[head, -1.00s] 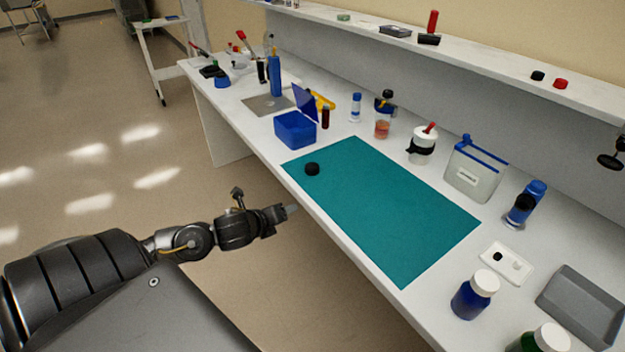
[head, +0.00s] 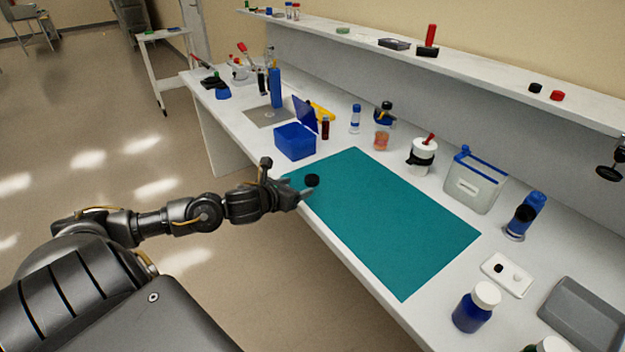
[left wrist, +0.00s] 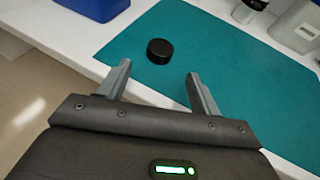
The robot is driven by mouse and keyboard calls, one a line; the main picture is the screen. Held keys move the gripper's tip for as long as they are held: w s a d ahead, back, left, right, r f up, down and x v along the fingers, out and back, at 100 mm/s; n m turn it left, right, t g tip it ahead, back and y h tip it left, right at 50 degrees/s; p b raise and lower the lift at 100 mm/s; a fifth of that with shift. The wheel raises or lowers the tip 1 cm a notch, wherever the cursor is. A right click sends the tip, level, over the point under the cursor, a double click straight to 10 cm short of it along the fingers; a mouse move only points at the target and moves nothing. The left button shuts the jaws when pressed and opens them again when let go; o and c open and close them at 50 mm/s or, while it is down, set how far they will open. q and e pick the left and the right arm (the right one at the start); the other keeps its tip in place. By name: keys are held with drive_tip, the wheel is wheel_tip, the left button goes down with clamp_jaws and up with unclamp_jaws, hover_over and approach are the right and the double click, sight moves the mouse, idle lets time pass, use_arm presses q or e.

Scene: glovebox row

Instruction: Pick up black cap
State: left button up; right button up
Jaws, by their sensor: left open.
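The black cap (head: 312,180) lies on the teal mat (head: 395,225) near its far left corner. In the left wrist view the black cap (left wrist: 160,51) sits on the mat, beyond my fingertips and roughly between their lines. My left gripper (head: 306,194) is at the mat's left edge, just short of the cap and apart from it. In the left wrist view my left gripper (left wrist: 158,70) has its two fingers spread with nothing between them. My right gripper is not in view.
A blue open box (head: 295,142) stands just behind the mat's far left corner. Several bottles and a clear container (head: 474,182) line the mat's back side. A blue bottle (head: 474,308) and grey tray (head: 580,312) are at the right. The mat around the cap is clear.

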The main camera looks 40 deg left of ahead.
sight(308, 180)
use_arm(q)
drive_tip(key=shift+w+f, duration=0.2)
drive_tip(key=shift+w, duration=0.55)
drive_tip(key=x, duration=0.2)
drive_tip(key=p+x, duration=0.1)
drive_tip(key=shift+w+r+p, duration=0.1)
drive_tip(key=shift+w+p, duration=0.2)
drive_tip(key=shift+w, duration=0.45)
drive_tip(key=shift+w+a+f, duration=0.1)
drive_tip(key=shift+f, duration=0.2)
drive_tip(key=c, duration=1)
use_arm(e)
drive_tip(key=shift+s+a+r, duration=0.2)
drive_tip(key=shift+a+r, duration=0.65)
